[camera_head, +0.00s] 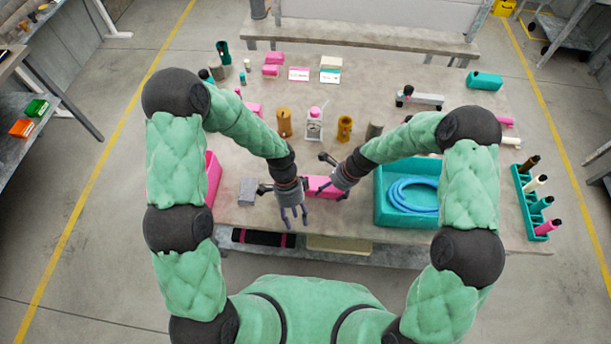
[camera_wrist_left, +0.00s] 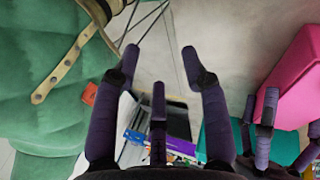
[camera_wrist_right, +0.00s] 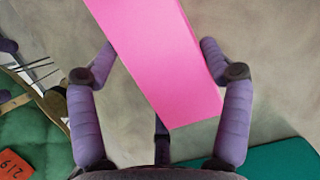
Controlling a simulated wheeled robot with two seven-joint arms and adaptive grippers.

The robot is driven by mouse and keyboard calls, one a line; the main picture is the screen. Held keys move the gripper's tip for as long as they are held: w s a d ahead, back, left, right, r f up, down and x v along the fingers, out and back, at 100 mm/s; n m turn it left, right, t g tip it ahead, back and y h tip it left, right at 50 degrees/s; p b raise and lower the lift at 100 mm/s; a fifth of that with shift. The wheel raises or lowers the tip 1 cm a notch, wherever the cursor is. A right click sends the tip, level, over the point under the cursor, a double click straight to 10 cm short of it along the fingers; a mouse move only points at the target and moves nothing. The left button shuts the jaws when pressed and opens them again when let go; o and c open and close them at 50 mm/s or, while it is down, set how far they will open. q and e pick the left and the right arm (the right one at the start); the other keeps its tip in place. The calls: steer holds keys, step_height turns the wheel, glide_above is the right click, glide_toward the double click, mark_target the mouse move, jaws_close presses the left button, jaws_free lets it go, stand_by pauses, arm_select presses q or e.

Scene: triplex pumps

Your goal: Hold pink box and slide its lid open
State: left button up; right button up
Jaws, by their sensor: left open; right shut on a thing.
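The pink box (camera_head: 320,184) is near the front edge of the table in the head view. My right gripper (camera_head: 330,190) is shut on it. In the right wrist view the pink box (camera_wrist_right: 155,60) runs between the fingers of my right gripper (camera_wrist_right: 158,54). My left gripper (camera_head: 293,220) is open and empty, just left of the box with its fingers towards the front edge. In the left wrist view the box (camera_wrist_left: 294,82) is at the right, apart from my left fingers (camera_wrist_left: 160,65). I cannot make out the lid.
A teal tray (camera_head: 382,216) with a coiled blue hose (camera_head: 412,196) stands just right of the box. A grey block (camera_head: 247,191) is to the left, beside a pink bin (camera_head: 214,178). Bottles and a brown cylinder (camera_head: 284,122) stand behind.

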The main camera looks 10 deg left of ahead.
arm_select(q)
steer(key=w+d+r+m+t+y, duration=0.15)
steer(key=w+r+m+t, duration=0.25)
steer(key=w+r+m, duration=0.9)
glide_toward(306, 176)
steer(key=shift+n+y, duration=0.4)
steer(key=shift+y, duration=0.05)
steer(key=f, duration=0.2)
steer(key=s+f, duration=0.1)
steer(key=f, duration=0.1)
steer(key=s+d+f, duration=0.1)
steer(key=f, duration=0.1)
steer(key=shift+s+f, duration=0.15)
steer(key=shift+s, duration=0.1)
jaws_close()
steer(key=shift+a, duration=0.15)
